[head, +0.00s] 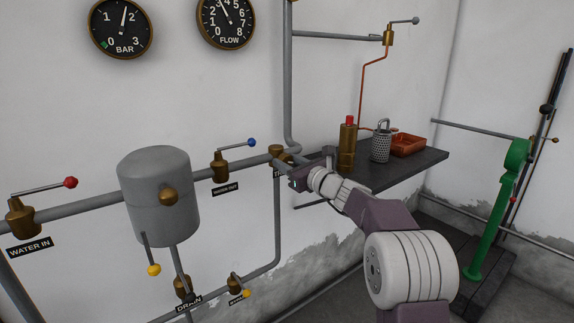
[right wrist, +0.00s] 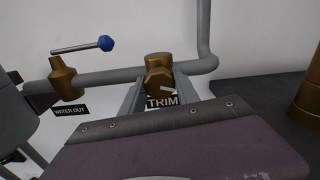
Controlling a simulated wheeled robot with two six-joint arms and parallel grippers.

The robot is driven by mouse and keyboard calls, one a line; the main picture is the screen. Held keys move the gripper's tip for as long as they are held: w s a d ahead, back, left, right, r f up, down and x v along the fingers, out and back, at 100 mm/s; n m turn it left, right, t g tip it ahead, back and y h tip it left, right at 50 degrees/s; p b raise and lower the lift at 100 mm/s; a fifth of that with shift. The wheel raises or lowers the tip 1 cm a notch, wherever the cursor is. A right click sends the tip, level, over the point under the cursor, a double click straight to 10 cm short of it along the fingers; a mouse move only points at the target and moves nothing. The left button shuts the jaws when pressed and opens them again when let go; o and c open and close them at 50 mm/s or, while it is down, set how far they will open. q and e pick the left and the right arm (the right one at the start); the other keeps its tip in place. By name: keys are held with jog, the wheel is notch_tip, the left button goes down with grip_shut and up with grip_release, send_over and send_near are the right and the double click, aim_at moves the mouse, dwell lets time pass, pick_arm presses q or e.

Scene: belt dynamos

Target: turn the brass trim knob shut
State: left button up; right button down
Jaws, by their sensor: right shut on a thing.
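My left gripper is not in view.
The blue-tipped WATER OUT lever (head: 252,143) is just left of the knob. A grey tank (head: 160,200) stands further left. A dark shelf (head: 420,160) at right holds a brass cylinder (head: 347,148), a perforated metal basket (head: 381,145) and an orange tray (head: 408,143).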

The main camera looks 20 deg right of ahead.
jog(key=n+b, duration=0.4)
jog(key=shift+f, duration=0.3)
jog(key=n+b, duration=0.4)
jog(key=n, duration=0.2)
jog(key=shift+r+n+b, duration=0.1)
jog(key=shift+n+b, duration=0.2)
jog(key=shift+b, duration=0.05)
jog(key=n+b, duration=0.3)
jog(key=n, duration=0.3)
jog(key=n+b, duration=0.2)
jog(key=n, duration=0.3)
jog(key=shift+r, duration=0.1)
jog(key=shift+n, duration=0.3)
jog(key=c, duration=0.9)
grip_release()
